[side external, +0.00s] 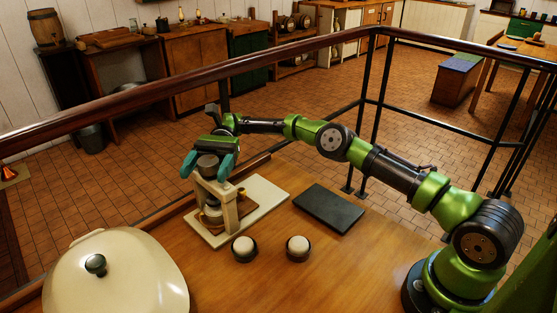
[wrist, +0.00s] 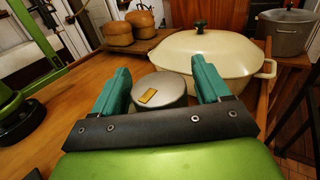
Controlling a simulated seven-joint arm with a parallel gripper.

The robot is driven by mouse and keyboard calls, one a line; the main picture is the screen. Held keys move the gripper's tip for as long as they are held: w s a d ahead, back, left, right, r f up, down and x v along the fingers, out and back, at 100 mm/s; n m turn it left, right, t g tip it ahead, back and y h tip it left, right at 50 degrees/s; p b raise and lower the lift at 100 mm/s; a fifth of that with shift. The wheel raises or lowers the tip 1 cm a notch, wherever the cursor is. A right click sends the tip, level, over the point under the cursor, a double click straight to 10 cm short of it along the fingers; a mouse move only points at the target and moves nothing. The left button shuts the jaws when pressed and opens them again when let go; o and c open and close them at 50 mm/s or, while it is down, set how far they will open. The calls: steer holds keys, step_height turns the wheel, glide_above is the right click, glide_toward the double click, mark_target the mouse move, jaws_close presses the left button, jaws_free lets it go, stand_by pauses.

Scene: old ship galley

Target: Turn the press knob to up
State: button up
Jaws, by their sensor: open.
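The press (side external: 231,213) stands upright on a cream board (side external: 262,203) on the wooden table. Its knob (side external: 207,163) is a round grey cap at the top. In the wrist view the knob (wrist: 167,88) shows a flat top with a small brass mark (wrist: 148,96) on its near left part. My gripper (side external: 209,166) is open, with its two teal fingers on either side of the knob. In the wrist view the fingers of my gripper (wrist: 161,88) flank the knob. I cannot tell whether they touch it. The lower press is partly hidden by its frame.
A large cream lidded pot (side external: 120,285) stands at the front left. Two small dark pots with white tops, one left (side external: 244,248) and one right (side external: 298,248), and a dark slab (side external: 329,208) lie right of the press. A wooden rail (side external: 270,62) runs behind.

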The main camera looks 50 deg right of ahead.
mark_target(206, 165)
step_height(206, 165, up, 4)
steer(key=shift+s+d+f, duration=0.1)
steer(key=shift+f, duration=0.1)
steer(key=s+d, duration=0.2)
steer(key=s, duration=0.5)
steer(key=s+d+r, duration=0.1)
steer(key=s+d, duration=0.2)
steer(key=s, duration=0.5)
steer(key=shift+d, duration=0.2)
steer(key=shift+w+r, duration=0.1)
steer(key=s+d+f+n+t+h, duration=0.35)
steer(key=s+f+t+h, duration=0.2)
steer(key=f+h, duration=0.2)
steer(key=s+d+r+n+t+h, duration=0.1)
steer(key=s+d+r+t+h, duration=0.1)
steer(key=r+t, duration=0.4)
steer(key=s+d+r+n+t+h, duration=0.2)
steer(key=s+d+r+t+h, duration=0.1)
steer(key=r+t, duration=0.3)
steer(key=shift+s+d, duration=0.45)
steer(key=shift+d, duration=0.1)
steer(key=shift+n, duration=0.25)
